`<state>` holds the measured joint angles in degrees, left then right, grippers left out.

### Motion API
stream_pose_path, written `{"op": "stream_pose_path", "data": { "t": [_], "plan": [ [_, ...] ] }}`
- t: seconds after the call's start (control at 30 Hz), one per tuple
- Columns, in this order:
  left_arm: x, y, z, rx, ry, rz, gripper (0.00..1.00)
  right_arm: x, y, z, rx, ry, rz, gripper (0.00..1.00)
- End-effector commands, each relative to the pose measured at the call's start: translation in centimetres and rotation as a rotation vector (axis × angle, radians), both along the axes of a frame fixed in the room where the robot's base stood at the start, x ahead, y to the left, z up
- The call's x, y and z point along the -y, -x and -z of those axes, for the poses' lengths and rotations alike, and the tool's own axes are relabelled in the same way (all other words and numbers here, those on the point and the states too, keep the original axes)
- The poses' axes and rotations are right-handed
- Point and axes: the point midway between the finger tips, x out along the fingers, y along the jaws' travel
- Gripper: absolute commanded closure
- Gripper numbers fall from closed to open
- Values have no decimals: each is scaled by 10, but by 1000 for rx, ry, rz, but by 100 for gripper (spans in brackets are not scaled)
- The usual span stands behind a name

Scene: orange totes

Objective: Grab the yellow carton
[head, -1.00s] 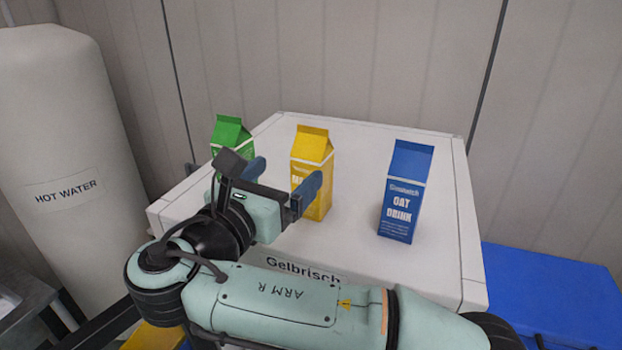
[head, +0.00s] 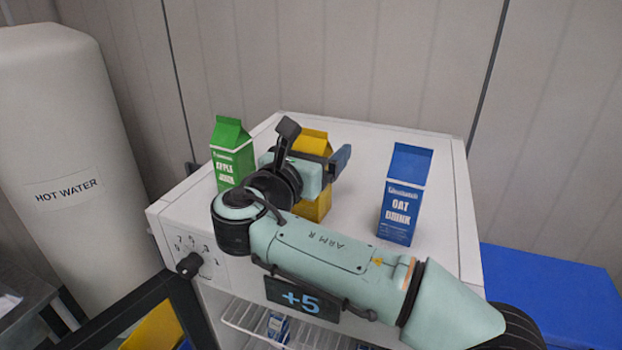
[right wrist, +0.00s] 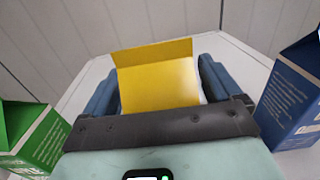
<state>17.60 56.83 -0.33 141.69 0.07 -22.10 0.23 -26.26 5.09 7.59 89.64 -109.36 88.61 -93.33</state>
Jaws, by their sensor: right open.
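The yellow carton (head: 313,142) stands upright on the white top of the fridge, between the green and blue cartons. My right arm hides much of its front in the head view. My right gripper (head: 318,160) is open, with its fingers around the carton's upper part. In the right wrist view the yellow carton (right wrist: 158,84) sits between the two blue fingers (right wrist: 157,88), one on each side. The fingers look close to its sides; I cannot tell whether they touch. My left gripper is not in view.
A green carton (head: 232,160) stands just left of my right gripper, and a blue oat drink carton (head: 404,195) to the right. The fridge top (head: 445,235) is otherwise clear. Below, a wire shelf (head: 240,318) shows. A white hot water tank (head: 60,130) stands left.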

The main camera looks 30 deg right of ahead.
Motion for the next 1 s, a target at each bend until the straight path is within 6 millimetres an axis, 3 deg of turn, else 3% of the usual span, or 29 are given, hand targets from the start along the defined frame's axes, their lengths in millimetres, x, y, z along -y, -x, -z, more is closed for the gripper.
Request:
{"op": "stream_pose_path", "data": {
  "t": [0.07,0.3,0.67,1.0],
  "plan": [
    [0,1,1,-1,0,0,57,0,0,1,-1,1,0,12],
    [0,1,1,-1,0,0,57,0,0,1,-1,0,0,87],
    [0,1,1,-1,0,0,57,0,1,-6,4,0,0,88],
    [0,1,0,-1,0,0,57,-1,0,-57,8,-3,-2,88]
  ]
}}
